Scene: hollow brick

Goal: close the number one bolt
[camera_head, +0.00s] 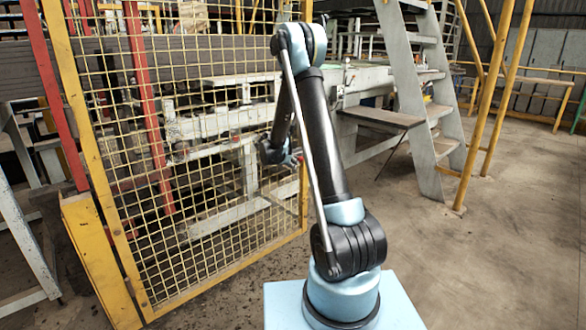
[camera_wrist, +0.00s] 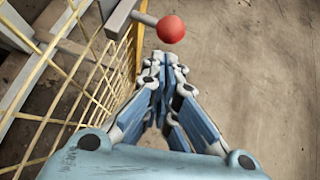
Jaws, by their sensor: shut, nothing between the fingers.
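In the wrist view a bolt shows at the top: a round red knob (camera_wrist: 171,29) on a short grey rod, joined to a grey metal bar (camera_wrist: 119,17) beside the yellow mesh gate (camera_wrist: 83,85). No number is readable on it, and whether the bolt is open or closed cannot be told. My gripper (camera_wrist: 164,62) is shut and empty, its fingertips just below the red knob in the picture, apparently apart from it. In the head view the mesh gate (camera_head: 200,190) stands left of my arm.
A yellow post (camera_head: 88,240) stands at the gate's left edge. Grey metal stairs (camera_head: 420,100) with yellow rails (camera_head: 487,100) rise at the right. Machinery stands behind the mesh. The concrete floor (camera_head: 500,250) at the right is clear.

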